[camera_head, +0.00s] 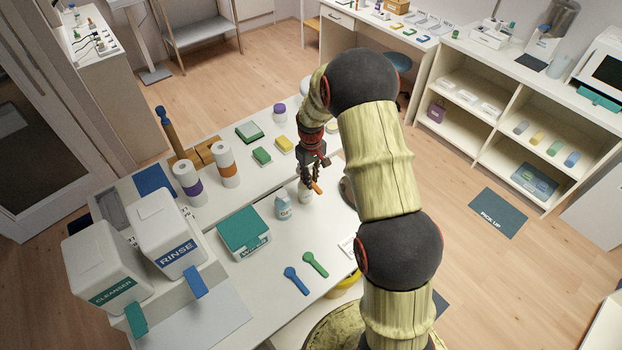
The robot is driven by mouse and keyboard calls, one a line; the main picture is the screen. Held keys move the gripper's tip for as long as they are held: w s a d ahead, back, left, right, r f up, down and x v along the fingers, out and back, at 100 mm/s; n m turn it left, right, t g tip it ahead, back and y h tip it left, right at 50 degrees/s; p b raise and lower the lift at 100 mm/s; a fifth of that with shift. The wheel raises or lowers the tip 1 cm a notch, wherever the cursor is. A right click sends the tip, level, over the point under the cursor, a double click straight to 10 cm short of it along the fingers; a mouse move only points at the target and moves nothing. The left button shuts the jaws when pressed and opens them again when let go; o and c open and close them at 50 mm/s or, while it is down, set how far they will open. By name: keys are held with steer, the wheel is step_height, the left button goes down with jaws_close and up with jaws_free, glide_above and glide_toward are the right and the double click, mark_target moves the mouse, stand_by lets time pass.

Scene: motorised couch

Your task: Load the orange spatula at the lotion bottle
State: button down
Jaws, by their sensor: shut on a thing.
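My gripper (313,174) is over the white table, pointing down and shut on the orange spatula (317,187). Only a short orange piece of the spatula shows below the fingers; the rest is hidden. A small white container (305,196) stands directly below the gripper, partly covered by it. I cannot tell whether the spatula touches it. A pale bottle with a light blue label (283,208) stands just left of that container. Its label is too small to read, so I cannot tell which of the two is the lotion bottle.
A blue spatula (297,281) and a green spatula (315,265) lie at the table's front. A teal-topped wipes box (244,232) stands left of the bottle. Rinse (165,232) and cleanser (103,265) dispensers stand at far left. Sponges (284,144) and paper rolls (225,163) are behind.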

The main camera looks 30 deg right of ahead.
steer(key=shift+f+b, duration=0.4)
steer(key=shift+f, duration=0.2)
stand_by(1.5)
steer(key=shift+r+p, duration=1.85)
steer(key=shift+r, duration=1.75)
steer(key=shift+f, duration=0.1)
